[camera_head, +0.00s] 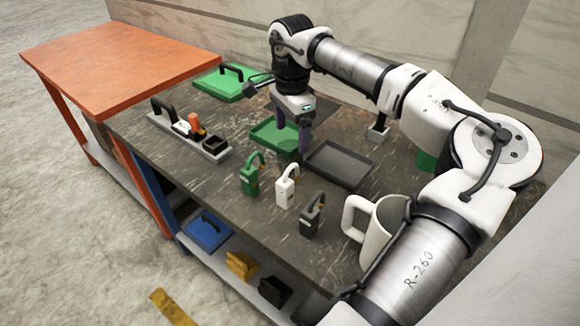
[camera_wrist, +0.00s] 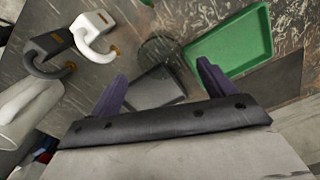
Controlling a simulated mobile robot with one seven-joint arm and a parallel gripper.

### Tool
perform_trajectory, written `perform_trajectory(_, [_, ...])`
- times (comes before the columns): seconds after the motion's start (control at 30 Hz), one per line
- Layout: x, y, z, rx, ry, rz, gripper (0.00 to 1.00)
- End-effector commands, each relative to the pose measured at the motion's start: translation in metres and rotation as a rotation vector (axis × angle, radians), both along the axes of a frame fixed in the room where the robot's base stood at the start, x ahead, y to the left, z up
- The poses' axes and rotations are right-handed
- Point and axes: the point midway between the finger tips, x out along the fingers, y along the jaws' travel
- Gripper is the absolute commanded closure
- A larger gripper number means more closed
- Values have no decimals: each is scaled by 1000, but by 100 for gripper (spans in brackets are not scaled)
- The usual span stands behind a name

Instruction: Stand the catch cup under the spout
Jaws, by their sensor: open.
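My gripper (camera_head: 296,138) is above the middle of the dark table, its purple fingers pointing down and apart. In the wrist view its fingers (camera_wrist: 160,84) are spread with nothing held between them. A dark, see-through round cup-like thing (camera_head: 289,152) stands close below the fingers, beside the green tray; the wrist view shows it as a dark round shape (camera_wrist: 157,50) beyond the fingertips. A large white mug (camera_head: 375,228) with a handle stands at the right front, partly hidden by my arm. I cannot tell which is the catch cup, and I cannot make out a spout.
Green (camera_head: 268,136) and dark grey (camera_head: 340,165) trays lie near the gripper. Green (camera_head: 250,180), white (camera_head: 286,190) and grey (camera_head: 312,215) padlock-like things stand in front. A grey rack (camera_head: 212,150) is at left, a green lid (camera_head: 228,84) behind. An orange table (camera_head: 115,62) adjoins.

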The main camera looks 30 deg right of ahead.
Motion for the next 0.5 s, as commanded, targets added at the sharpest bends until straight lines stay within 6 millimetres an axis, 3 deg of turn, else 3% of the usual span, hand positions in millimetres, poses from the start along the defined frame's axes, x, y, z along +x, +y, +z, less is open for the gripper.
perform_trajectory(0.3, [2, 3, -44, 0, 0, 1, 18])
perform_trajectory(0.5, [2, 3, -48, 0, -1, 1, 18])
